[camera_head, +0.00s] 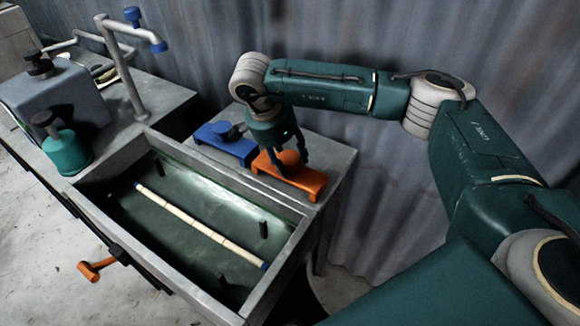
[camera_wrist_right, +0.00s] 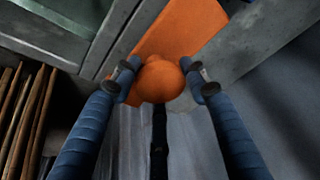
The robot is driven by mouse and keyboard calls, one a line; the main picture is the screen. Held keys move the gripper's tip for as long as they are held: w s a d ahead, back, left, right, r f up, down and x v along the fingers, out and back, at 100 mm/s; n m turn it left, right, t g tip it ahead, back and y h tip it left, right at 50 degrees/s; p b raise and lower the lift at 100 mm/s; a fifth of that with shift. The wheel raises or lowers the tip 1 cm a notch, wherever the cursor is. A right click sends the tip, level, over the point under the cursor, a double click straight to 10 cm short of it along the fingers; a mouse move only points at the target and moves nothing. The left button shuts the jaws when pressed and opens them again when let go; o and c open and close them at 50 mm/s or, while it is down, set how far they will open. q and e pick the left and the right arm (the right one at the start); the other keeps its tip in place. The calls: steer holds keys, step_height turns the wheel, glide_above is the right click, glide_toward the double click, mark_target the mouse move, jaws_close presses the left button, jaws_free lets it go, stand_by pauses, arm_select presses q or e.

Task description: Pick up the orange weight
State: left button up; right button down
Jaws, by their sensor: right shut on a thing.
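The orange weight (camera_head: 290,177) is a flat block with a round knob on top. It sits at the right end of the grey bench, beside the blue weight (camera_head: 226,142). My right gripper (camera_head: 289,163) comes down from above and is shut on the orange weight's knob. In the right wrist view the orange knob (camera_wrist_right: 160,80) lies between the two fingers, with the orange block (camera_wrist_right: 180,30) behind it. Whether the block touches the bench is hard to tell. My left gripper is not in view.
A metal trough (camera_head: 215,215) holds a pale rattan rod (camera_head: 200,226) and several dark pegs. A teal canister (camera_head: 67,150) and a grey box (camera_head: 57,95) stand at the left, near a grey pipe (camera_head: 130,80). An orange handle (camera_head: 95,269) sticks out in front. A corrugated wall closes the back.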

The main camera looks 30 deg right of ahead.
steer(key=shift+w+r, duration=0.1)
steer(key=shift+r, duration=0.5)
step_height(320, 180, up, 19)
steer(key=b, duration=0.2)
steer(key=shift+f, duration=0.15)
stand_by(0.4)
